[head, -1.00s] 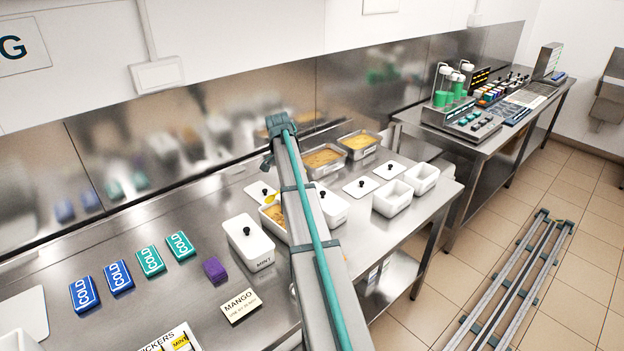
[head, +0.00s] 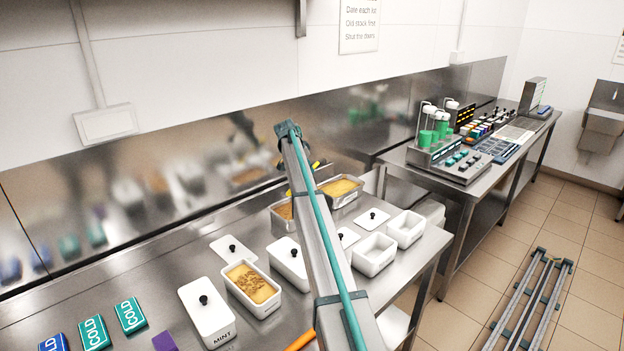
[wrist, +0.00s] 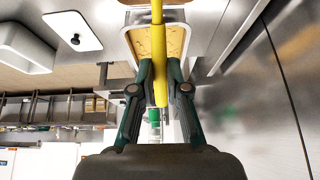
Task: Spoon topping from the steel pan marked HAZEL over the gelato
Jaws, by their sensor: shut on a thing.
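The gelato tub (head: 233,291) is an open white tub on the steel table in the head view. Brown crumbs lie over the middle of its pale yellow gelato (head: 268,293). Two steel pans stand at the back: a left pan (head: 281,224), partly behind my arm, and a right pan (head: 345,201) with yellow-tan contents. No HAZEL mark is readable. The spoon's bowl is not visible. In the head view my arm hides most of the gripper.
A lidded tub marked MINT (head: 205,312) stands left of the gelato, another lidded tub (head: 287,262) right of it. Two empty white tubs (head: 374,262) (head: 406,229) stand near the right edge. Loose lids (head: 232,250) (head: 373,219) lie flat. COLD packs (head: 130,316) lie front left.

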